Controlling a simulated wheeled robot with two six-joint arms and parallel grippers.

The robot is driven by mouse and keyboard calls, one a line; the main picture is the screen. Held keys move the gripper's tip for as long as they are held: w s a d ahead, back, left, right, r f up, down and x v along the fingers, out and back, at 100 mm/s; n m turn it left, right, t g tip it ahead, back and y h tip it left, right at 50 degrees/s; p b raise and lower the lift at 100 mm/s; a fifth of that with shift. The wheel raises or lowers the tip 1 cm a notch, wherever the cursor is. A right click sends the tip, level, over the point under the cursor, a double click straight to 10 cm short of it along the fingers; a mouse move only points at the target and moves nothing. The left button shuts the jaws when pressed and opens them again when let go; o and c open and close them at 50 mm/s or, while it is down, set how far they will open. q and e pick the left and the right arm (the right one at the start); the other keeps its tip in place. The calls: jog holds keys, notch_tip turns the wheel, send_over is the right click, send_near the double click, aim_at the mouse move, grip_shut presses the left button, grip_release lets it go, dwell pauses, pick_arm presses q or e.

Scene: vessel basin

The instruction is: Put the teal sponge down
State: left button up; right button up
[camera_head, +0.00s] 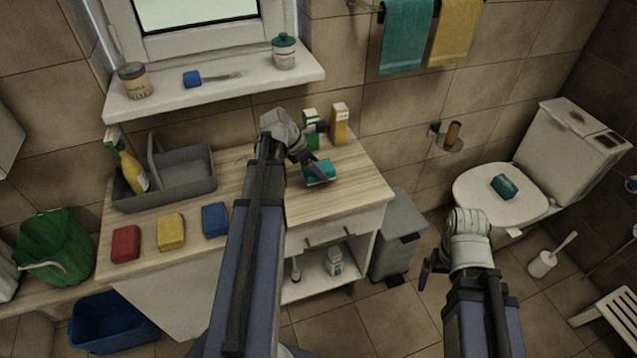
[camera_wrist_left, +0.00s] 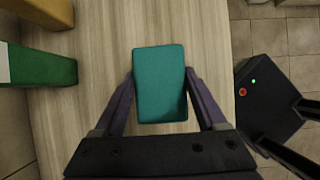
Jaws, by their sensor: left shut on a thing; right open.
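The teal sponge (camera_head: 319,174) is at the right part of the wooden countertop (camera_head: 345,192). My left gripper (camera_head: 316,166) is shut on it. In the left wrist view the sponge (camera_wrist_left: 160,84) sits between the two fingers (camera_wrist_left: 160,98), with the wood grain around it. It is at or just above the countertop; I cannot tell whether it touches. My right gripper (camera_head: 428,272) is open and empty, over the floor in front of the toilet.
Red (camera_head: 125,243), yellow (camera_head: 171,231) and blue (camera_head: 215,220) sponges lie front left on the countertop. A green box (camera_head: 311,122) and yellow box (camera_head: 340,124) stand behind the teal sponge. A dark green block (camera_head: 504,186) lies on the toilet lid.

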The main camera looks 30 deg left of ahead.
pick_arm(q)
jog(key=shift+f+b, duration=1.8)
jog(key=shift+f, duration=0.1)
jog(key=shift+f, duration=0.15)
jog(key=o, duration=1.4)
jog(key=shift+r, duration=0.5)
jog(key=shift+p+v, duration=5.25)
jog(key=shift+v, duration=0.55)
